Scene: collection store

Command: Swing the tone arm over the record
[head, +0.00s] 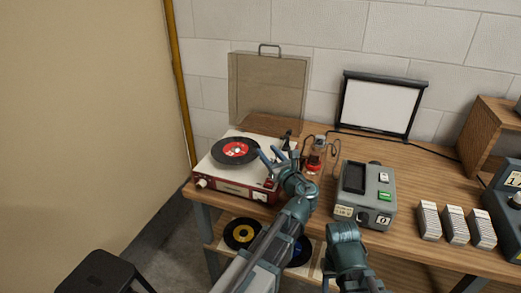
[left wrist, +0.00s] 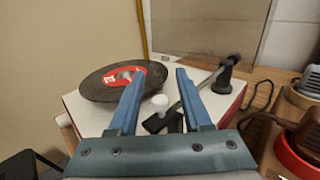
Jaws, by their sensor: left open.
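The record player (head: 214,171) is a red and cream box on the left of the bench. A black record with a red label (head: 235,151) lies on it, also seen in the left wrist view (left wrist: 100,83). The dark tone arm (left wrist: 211,79) runs from its pivot at the back right toward the front, beside the record. My right gripper does not show.
A clear lid (head: 268,88) stands up behind the player. A red-based item (head: 315,160) and a grey device (head: 364,190) stand to the right. A framed white panel (head: 376,106) leans on the wall. More records (head: 242,234) lie on the lower shelf.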

